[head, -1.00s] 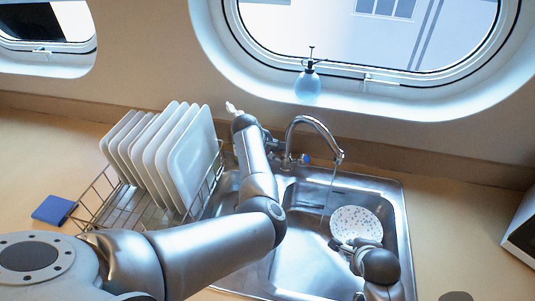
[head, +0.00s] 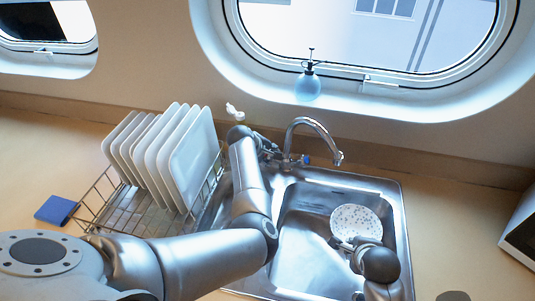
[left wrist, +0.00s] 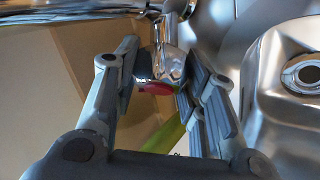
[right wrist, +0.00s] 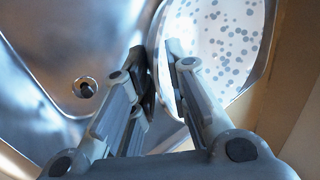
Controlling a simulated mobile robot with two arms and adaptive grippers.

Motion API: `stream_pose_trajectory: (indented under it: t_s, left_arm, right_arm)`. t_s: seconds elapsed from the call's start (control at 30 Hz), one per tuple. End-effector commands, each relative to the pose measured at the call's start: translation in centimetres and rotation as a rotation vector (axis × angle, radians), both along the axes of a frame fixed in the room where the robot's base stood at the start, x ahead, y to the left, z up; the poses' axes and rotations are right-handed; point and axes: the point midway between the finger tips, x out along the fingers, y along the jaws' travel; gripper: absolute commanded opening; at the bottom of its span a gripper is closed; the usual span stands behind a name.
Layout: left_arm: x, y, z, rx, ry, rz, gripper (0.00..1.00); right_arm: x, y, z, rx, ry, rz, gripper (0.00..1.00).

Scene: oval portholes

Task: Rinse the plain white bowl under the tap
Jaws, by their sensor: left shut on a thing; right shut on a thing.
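A white bowl with grey-blue speckles (head: 355,222) is tilted in the right part of the sink; it also shows in the right wrist view (right wrist: 225,40). I see no plain white bowl. My right gripper (right wrist: 160,85) is shut on the speckled bowl's rim. The chrome tap (head: 312,124) arches over the sink with its spout above and left of the bowl, and no water shows. My left gripper (head: 272,152) is at the tap's base, shut on the tap handle (left wrist: 170,60), which has a red mark. The arm hides part of this in the head view.
The steel sink (head: 300,240) holds the bowl; its drain (right wrist: 85,88) is clear. A wire rack (head: 95,205) with several white plates (head: 190,160) stands left. A blue sponge (head: 55,210) lies beside it.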

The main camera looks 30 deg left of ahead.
Motion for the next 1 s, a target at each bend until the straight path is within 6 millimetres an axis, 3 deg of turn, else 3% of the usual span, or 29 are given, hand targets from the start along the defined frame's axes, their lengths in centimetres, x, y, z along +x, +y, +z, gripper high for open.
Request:
stream_pose_trajectory:
  t_s: [0.13, 0.17, 0.3, 0.67, 0.87, 1.0]
  left_arm:
    - [-0.1, 0.0, -0.1, 0.003, 0.003, -0.001, 0.15]
    - [-0.1, 0.0, -0.1, 0.002, 0.003, 0.000, 0.42]
    - [0.0, 0.0, -0.1, 0.002, 0.003, 0.000, 0.60]
    - [0.0, 0.0, 0.3, 0.000, 0.001, 0.000, 0.60]
    - [0.1, 0.1, 3.2, 0.002, -0.003, 0.001, 0.60]
    - [0.3, 0.2, 6.5, 0.006, -0.011, 0.003, 0.60]
  right_arm:
    - [0.1, 0.0, 0.1, 0.001, -0.003, 0.000, 0.00]
    - [0.1, 0.0, 0.1, 0.001, -0.003, 0.000, 0.00]
    - [0.1, 0.0, 0.1, 0.001, -0.003, 0.000, 0.00]
    - [0.1, 0.0, 0.1, 0.001, -0.003, 0.000, 0.00]
    - [0.1, 0.0, 0.1, 0.001, -0.003, 0.000, 0.00]
    - [0.1, 0.0, 0.1, 0.001, -0.003, 0.000, 0.00]
